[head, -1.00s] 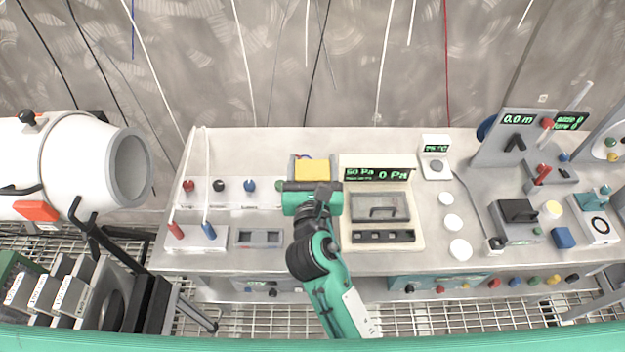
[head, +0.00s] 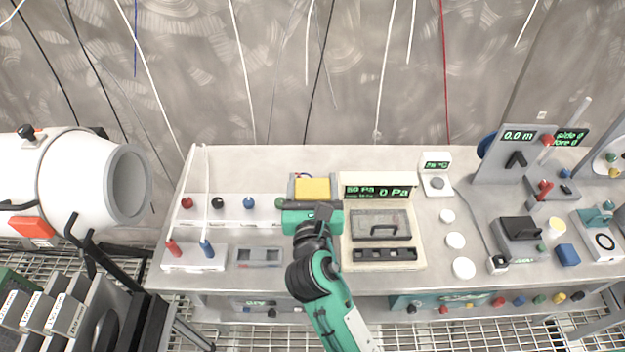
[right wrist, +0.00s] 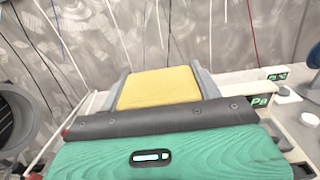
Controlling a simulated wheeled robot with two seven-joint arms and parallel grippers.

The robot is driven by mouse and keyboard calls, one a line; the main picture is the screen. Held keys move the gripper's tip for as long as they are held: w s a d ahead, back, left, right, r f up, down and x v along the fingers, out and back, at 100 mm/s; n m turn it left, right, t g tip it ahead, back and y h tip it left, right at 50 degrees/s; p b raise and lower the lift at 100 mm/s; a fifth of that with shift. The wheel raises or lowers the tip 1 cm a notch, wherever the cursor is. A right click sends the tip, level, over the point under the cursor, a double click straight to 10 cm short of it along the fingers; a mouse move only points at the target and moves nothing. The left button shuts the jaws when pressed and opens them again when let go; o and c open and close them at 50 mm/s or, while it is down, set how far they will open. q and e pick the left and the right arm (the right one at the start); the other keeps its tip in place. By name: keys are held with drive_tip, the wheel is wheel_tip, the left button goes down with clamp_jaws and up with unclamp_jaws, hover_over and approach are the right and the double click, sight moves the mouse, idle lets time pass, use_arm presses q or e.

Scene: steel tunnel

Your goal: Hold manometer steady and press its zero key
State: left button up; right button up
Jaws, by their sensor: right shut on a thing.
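A yellow-topped block (head: 313,187) sits at the back middle of the bench, left of a beige instrument (head: 408,262) whose display reads "0 Pa". I cannot tell for sure which of the two is the manometer. My right gripper (head: 312,190) is shut on the yellow block, with a grey finger on either side of it. In the right wrist view the block (right wrist: 158,88) lies between the fingers, its lower part hidden by the gripper body. No zero key can be made out. My left gripper is not in view.
A small display box (head: 435,175), white discs (head: 456,241) and grey devices (head: 520,240) stand to the right. Thin cables hang along the back wall. A bare strip of bench (head: 250,160) runs behind the instruments.

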use_arm(q)
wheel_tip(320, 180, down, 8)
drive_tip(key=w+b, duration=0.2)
drive_tip(key=b, duration=0.7)
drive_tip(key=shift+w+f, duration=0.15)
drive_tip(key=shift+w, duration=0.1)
use_arm(e)
wheel_tip(320, 180, down, 16)
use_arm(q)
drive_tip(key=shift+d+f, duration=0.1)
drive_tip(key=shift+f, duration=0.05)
use_arm(e)
drive_tip(key=shift+f, duration=0.15)
use_arm(q)
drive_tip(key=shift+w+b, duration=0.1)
drive_tip(key=shift+b, duration=0.2)
use_arm(e)
drive_tip(key=shift+f, duration=0.1)
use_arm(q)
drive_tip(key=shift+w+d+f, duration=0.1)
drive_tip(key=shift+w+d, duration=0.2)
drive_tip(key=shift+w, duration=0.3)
use_arm(e)
drive_tip(key=shift+f, duration=0.35)
